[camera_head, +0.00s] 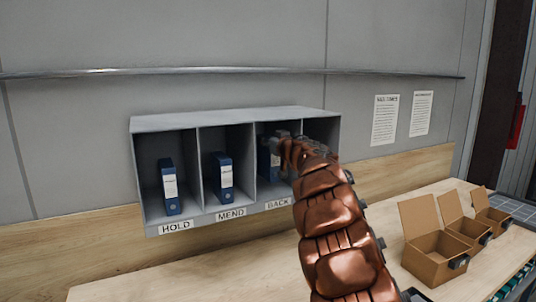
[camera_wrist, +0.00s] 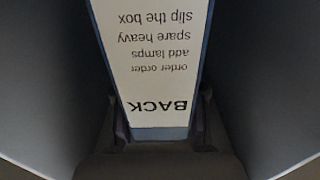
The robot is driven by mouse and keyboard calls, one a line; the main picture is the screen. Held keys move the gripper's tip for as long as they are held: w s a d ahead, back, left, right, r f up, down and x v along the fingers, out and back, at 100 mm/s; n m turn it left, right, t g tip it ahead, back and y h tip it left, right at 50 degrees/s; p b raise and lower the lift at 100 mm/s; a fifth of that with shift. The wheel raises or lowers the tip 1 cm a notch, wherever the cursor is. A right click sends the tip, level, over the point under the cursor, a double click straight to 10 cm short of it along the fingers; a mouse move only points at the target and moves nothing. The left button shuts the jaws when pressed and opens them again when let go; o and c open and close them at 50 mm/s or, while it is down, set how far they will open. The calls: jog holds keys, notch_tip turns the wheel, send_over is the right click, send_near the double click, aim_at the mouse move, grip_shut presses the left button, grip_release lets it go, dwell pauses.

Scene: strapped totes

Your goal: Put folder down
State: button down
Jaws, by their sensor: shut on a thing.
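A grey open-front shelf unit (camera_head: 235,119) stands against the wall, with compartments labelled HOLD, MEND and BACK from the left. A blue folder (camera_head: 268,160) is upright inside the BACK compartment, its right side partly hidden by my gripper (camera_head: 284,150). In the wrist view, the fingers of my gripper (camera_wrist: 162,137) are shut on this folder (camera_wrist: 160,70), one on each side. Its white label appears upside down and reads BACK, with smaller lines. Whether the folder's base touches the compartment floor is hidden.
Blue folders stand in the HOLD compartment (camera_head: 170,190) and the MEND compartment (camera_head: 222,178). A rightmost compartment (camera_head: 322,132) is mostly hidden by my arm. Open brown boxes (camera_head: 432,262) stand on the wooden bench at right. Grey compartment walls flank the held folder closely.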

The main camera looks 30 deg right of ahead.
notch_tip(320, 180, down, 4)
jog(key=shift+w+b, duration=0.15)
jog(key=shift+b, duration=0.3)
jog(key=shift+f, duration=0.2)
jog(key=c, duration=0.7)
grip_release()
jog(key=shift+o, duration=0.2)
jog(key=shift+d+r, duration=0.1)
jog(key=shift+r, duration=0.1)
jog(key=shift+s+f, duration=0.15)
jog(key=shift+s, duration=0.45)
jog(key=s+a+b, duration=0.1)
jog(key=s+b, duration=0.2)
jog(key=s, duration=0.7)
jog(key=shift+s, duration=0.4)
